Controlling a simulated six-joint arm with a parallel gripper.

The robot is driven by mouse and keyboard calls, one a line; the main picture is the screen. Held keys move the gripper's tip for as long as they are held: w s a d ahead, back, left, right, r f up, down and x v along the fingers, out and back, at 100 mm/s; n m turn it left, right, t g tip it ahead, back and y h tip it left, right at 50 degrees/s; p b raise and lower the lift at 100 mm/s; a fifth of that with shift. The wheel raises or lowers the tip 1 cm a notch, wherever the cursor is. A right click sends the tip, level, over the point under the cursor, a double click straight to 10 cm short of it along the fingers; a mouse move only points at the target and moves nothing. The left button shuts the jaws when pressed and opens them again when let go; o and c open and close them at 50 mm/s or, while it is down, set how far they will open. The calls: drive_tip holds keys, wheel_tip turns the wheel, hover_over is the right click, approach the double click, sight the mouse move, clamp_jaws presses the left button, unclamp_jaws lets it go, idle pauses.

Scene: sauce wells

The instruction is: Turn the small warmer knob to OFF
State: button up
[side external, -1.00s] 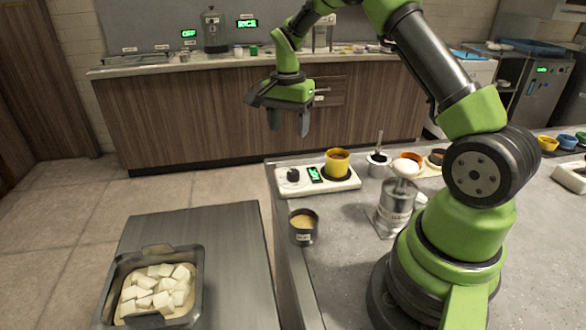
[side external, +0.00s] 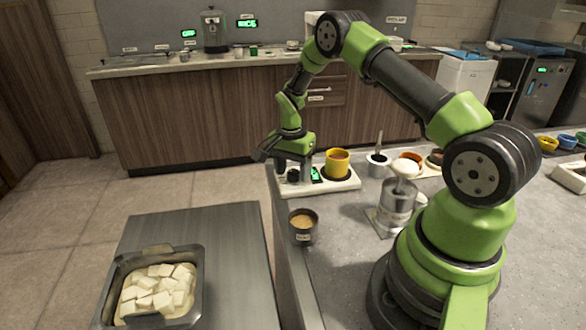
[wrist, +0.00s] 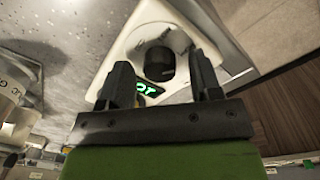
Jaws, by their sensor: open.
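The small warmer (side external: 343,184) is a white slab at the counter's left edge, with a yellow cup (side external: 337,161) on its dark plate. Its black round knob (wrist: 159,62) shows in the wrist view, just beyond and between my fingertips. A green lit display (wrist: 149,89) sits beside the knob; its word is partly hidden and I cannot read it surely. My gripper (side external: 293,178) points down over the warmer's knob end, and its fingers also show in the wrist view (wrist: 163,80). The fingers are apart, one on each side of the knob. I cannot tell whether they touch it.
A dark cup of tan sauce (side external: 303,226) stands in front of the warmer. A metal dispenser (side external: 397,202) and small pots (side external: 378,164) stand to its right. A tray of white cubes (side external: 155,287) is on the lower left table. Floor lies left of the counter.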

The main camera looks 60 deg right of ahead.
drive_tip(key=c, duration=0.9)
drive_tip(key=shift+c, duration=0.2)
